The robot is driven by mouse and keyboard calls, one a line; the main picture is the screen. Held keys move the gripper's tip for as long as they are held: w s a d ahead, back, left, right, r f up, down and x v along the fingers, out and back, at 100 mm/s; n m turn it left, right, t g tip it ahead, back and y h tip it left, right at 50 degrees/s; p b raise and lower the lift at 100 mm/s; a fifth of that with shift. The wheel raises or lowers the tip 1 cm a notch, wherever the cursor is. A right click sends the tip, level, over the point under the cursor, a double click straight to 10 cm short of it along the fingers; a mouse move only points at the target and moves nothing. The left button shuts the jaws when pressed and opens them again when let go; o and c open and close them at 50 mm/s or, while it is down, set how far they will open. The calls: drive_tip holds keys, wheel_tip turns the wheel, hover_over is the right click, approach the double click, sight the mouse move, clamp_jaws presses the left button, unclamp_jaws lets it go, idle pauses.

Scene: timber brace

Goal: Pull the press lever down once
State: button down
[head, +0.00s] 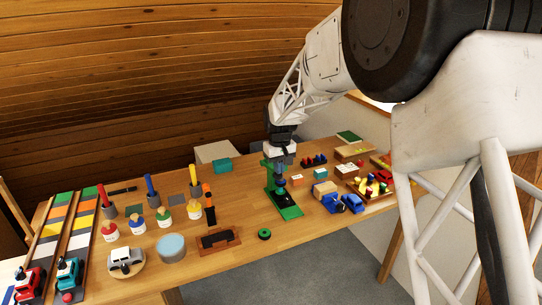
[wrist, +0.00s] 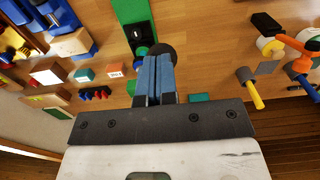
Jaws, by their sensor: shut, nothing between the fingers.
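The green press (head: 287,208) stands on the wooden table, its base pointing toward the front; its green base also shows at the top of the wrist view (wrist: 132,12). My gripper (head: 282,181) is over the press, pointing down. In the wrist view its blue fingers (wrist: 155,62) are together with nothing between them. A dark round knob (wrist: 162,49), apparently the lever's end, shows right at the fingertips. Whether they touch cannot be told. In the head view my gripper and wrist hide most of the press's upper part and the lever.
A black rack with red and blue pegs (head: 313,161) is behind right. A teal box (head: 222,165) is behind left. A small green ring (head: 264,234) lies in front.

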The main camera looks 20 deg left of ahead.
drive_tip(key=shift+s+d+f, duration=0.1)
drive_tip(key=shift+f, duration=1.1)
drive_tip(key=shift+r, duration=0.2)
wheel_tip(320, 180, up, 14)
drive_tip(key=shift+f, duration=0.2)
idle(2.4)
idle(0.3)
drive_tip(key=shift+d, duration=0.15)
